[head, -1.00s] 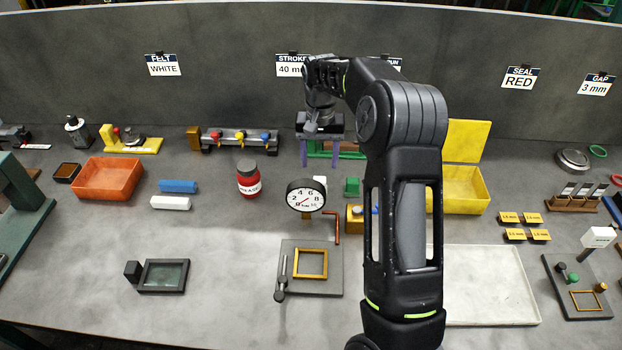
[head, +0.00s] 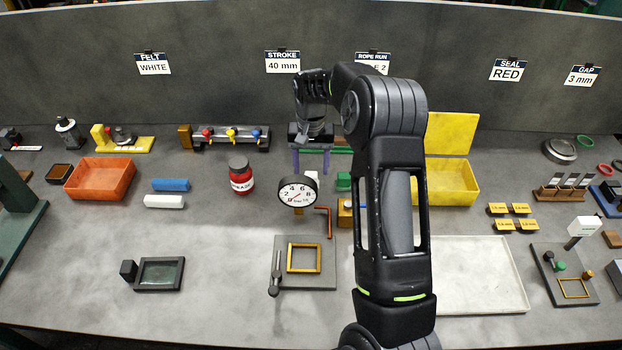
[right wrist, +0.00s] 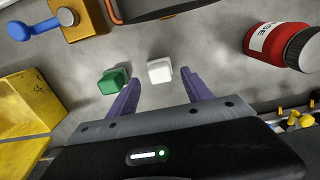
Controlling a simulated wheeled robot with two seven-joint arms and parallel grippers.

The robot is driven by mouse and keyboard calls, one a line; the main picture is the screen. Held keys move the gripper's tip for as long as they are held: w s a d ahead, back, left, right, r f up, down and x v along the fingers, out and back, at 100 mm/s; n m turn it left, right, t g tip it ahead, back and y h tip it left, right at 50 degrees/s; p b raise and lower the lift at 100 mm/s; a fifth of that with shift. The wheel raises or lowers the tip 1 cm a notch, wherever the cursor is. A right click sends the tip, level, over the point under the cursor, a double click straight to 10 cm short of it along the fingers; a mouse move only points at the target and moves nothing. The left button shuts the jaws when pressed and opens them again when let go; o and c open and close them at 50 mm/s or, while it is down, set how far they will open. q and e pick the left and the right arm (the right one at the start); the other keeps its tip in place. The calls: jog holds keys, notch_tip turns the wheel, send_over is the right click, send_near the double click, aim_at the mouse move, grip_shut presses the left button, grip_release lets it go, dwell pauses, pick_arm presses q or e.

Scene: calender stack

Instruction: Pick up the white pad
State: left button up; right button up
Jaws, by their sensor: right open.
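The white pad (right wrist: 160,70) is a small white block on the grey bench in the right wrist view. It lies just beyond and between the fingertips of my right gripper (right wrist: 160,80), which is open and empty. A similar green pad (right wrist: 113,81) is beside it, near the left finger. In the head view the white pad (head: 312,175) shows only partly behind the round dial gauge (head: 297,191). My right gripper (head: 311,161) is above and behind it there, its purple fingers pointing down. My left gripper is not in view.
A red grease jar (head: 240,176) stands left of the gauge. A yellow open box (head: 452,184) and a brass block (head: 345,212) are to the right. A grey plate with a brass frame (head: 304,258) lies in front. The front left bench is mostly clear.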

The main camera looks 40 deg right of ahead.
aim_at(311, 174)
jog(key=shift+f+p, duration=0.5)
jog(key=shift+f, duration=1.4)
jog(key=shift+c, duration=0.2)
grip_shut()
